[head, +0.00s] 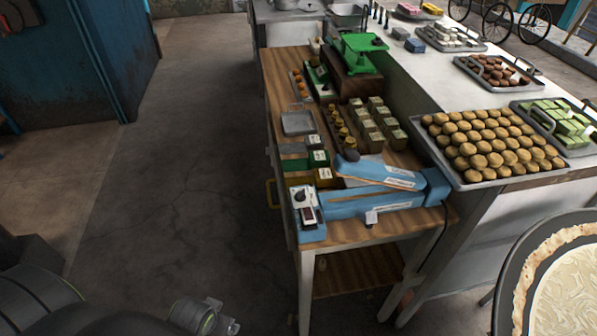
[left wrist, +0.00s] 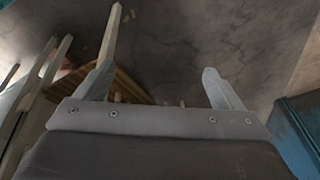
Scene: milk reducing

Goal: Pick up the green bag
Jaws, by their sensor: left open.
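A small green bag (head: 296,165) with a white label lies on the wooden side table (head: 345,232), between a dark bag (head: 292,148) and a yellow bag (head: 299,180). In the left wrist view, my left gripper (left wrist: 160,84) has its two fingers spread wide with nothing between them. That view shows the floor and table legs, and I cannot make out the green bag there. In the head view, part of my left arm is low at the bottom left, well apart from the bag. My right gripper is in neither view.
A blue bag sealer (head: 370,203) stands at the table's near end. A green scale (head: 358,52), a metal tray (head: 298,123) and small jars (head: 342,132) stand farther back. A counter holds a tray of round pastries (head: 488,140). The floor (head: 200,170) left of the table is clear.

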